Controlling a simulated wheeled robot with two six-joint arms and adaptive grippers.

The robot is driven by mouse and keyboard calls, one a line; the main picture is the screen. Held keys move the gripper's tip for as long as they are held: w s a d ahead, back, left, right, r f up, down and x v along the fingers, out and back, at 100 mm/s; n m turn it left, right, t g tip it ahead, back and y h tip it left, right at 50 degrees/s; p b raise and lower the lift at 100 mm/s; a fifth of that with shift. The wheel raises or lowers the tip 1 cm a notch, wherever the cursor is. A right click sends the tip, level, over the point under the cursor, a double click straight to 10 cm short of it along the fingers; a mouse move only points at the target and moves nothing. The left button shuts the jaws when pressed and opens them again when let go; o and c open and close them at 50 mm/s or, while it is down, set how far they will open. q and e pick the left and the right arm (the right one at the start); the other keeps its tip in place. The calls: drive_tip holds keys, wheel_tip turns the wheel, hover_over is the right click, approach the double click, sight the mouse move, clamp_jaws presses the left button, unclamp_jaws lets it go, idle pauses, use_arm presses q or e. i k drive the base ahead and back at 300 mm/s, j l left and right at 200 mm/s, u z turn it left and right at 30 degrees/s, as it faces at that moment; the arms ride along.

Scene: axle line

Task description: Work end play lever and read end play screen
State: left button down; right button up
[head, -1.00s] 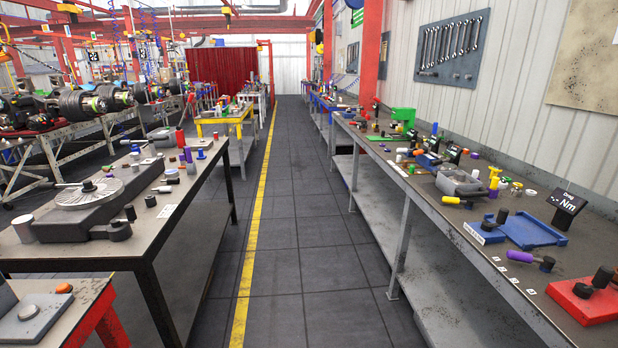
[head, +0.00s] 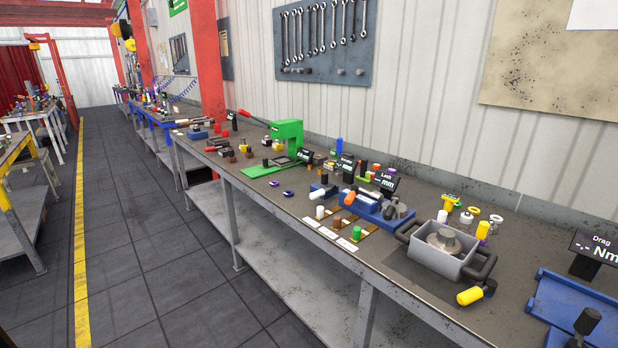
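Several small black screens stand on the long bench at the right. One screen (head: 346,165) reads mm, with a small heading too blurred to read surely. Another screen (head: 386,180) reads what looks like Lash mm. In front of them sits a blue fixture (head: 372,210) with a round grey part and an orange knob (head: 350,197), which may be a lever handle. I cannot tell for certain which part is the end play lever. Neither of my grippers is in view.
A grey box with black handles (head: 436,257) and a yellow-handled tool (head: 470,296) are on the bench, with a blue tray (head: 575,300) and Drag screen (head: 597,246) at right. A green press (head: 287,137) stands farther back. The aisle floor (head: 150,230) is clear.

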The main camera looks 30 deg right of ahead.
sight(315, 194)
drive_tip(key=i+z, duration=0.45)
drive_tip(key=i+j+z, duration=0.15)
drive_tip(key=z, duration=0.3)
drive_tip(key=i+j+z, duration=0.65)
drive_tip(key=z, duration=0.2)
drive_tip(key=i+j+z, duration=0.25)
drive_tip(key=j+z, duration=0.2)
